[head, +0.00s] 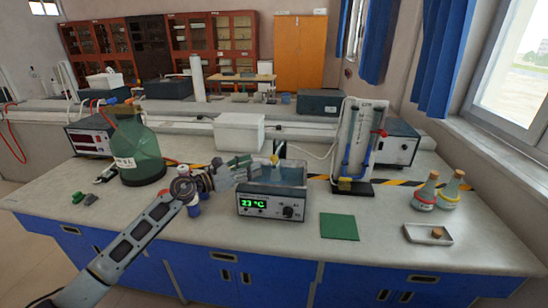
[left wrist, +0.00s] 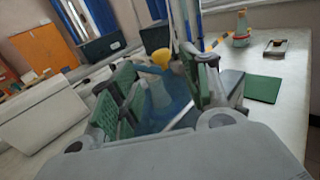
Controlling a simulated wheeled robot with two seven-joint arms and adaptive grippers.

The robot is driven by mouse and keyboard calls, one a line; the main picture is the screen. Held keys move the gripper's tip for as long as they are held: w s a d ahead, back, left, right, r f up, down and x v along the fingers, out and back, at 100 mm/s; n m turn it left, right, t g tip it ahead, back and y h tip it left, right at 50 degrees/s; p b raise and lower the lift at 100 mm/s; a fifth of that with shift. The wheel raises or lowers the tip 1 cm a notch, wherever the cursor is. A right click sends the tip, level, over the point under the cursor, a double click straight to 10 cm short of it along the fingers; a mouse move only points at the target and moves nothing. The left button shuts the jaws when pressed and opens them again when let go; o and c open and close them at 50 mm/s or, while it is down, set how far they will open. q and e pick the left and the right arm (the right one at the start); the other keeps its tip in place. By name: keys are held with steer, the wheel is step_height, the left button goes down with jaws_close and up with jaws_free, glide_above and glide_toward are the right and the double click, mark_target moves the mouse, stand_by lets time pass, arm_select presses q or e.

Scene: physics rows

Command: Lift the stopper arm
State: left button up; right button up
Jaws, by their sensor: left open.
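A grey water bath (head: 262,203) with a green temperature display stands on the bench. A yellow stopper (head: 274,159) shows above its basin, beside a dark upright post. In the left wrist view the yellow stopper (left wrist: 161,57) sits above a pale flask (left wrist: 159,92) in the blue basin, and a short grey piece meets its right side. I cannot tell which part is the stopper arm. My left gripper (head: 248,163) reaches in from the left over the bath's left edge. Its green-padded fingers (left wrist: 160,105) are open, with the stopper and flask showing between them. My right gripper is not in view.
A green glass bottle (head: 138,150) stands to the left and a white box (head: 239,132) behind. A tall panel apparatus (head: 357,140) stands to the right. A green mat (head: 339,226), two small flasks (head: 425,190) and a tray (head: 428,240) lie farther right.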

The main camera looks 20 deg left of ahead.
mark_target(271, 158)
arm_select(q)
steer(key=shift+x, duration=1.25)
steer(key=shift+p+x, duration=0.35)
steer(key=shift+x, duration=3.65)
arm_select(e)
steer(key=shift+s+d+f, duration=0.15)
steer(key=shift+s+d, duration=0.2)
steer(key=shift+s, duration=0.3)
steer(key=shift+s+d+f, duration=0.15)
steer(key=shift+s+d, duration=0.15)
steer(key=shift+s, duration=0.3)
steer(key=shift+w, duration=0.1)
arm_select(q)
steer(key=shift+c, duration=0.9)
jaws_close()
